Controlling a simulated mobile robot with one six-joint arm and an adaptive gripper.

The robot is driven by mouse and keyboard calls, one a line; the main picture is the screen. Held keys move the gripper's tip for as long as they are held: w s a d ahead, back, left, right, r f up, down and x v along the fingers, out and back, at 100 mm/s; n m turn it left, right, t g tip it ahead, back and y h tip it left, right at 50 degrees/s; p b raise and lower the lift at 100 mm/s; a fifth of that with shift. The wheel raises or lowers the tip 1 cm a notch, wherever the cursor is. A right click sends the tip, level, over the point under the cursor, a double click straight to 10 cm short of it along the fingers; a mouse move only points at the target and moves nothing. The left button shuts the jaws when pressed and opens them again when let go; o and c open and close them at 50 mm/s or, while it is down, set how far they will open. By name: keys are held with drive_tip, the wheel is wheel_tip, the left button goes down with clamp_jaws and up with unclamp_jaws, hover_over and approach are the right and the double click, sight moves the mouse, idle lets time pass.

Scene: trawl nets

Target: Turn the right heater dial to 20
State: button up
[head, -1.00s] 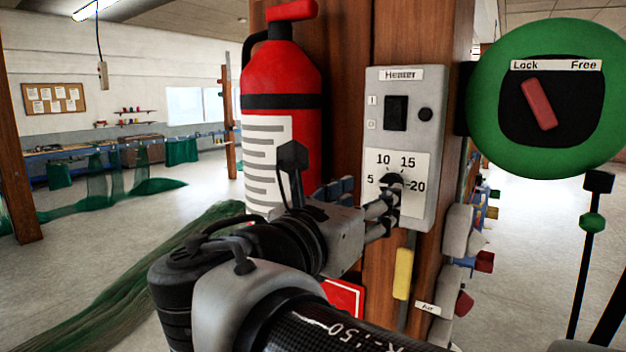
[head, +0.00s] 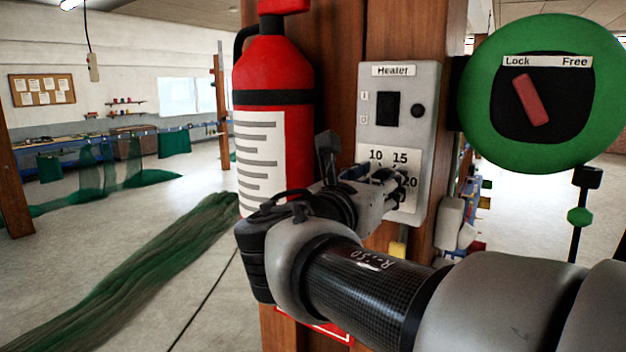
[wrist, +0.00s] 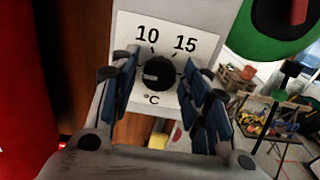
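The heater box (head: 427,88), a grey panel on a wooden post, carries a white scale plate (head: 372,156). In the head view 10, 15 and 20 show, while my gripper covers the 5 and most of the dial. The black round dial (wrist: 159,73) shows in the wrist view below the 10 and 15. A small pale mark is on its left side; its exact reading is unclear. My gripper (head: 388,181) is open in front of the plate, with its blue-padded fingers on either side of the dial. In the wrist view gaps show between pads and dial.
A red fire extinguisher (head: 272,75) stands close left of the heater and my wrist. A green Lock/Free wheel (head: 482,125) is at the right. A black switch (head: 388,108) sits above the dial. Green netting (head: 150,265) lies on the floor at left.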

drive_tip(key=c, duration=0.8)
drive_tip(key=shift+f+m+b, duration=0.1)
drive_tip(key=shift+m+b, duration=0.2)
drive_tip(key=shift+b, duration=0.2)
drive_tip(key=shift+f+m+b, duration=0.2)
drive_tip(key=shift+m+b, duration=6.55)
drive_tip(key=shift+m, duration=2.05)
drive_tip(key=shift+f+m+b, duration=0.15)
drive_tip(key=shift+m+b, duration=6.6)
drive_tip(key=shift+m, duration=2.05)
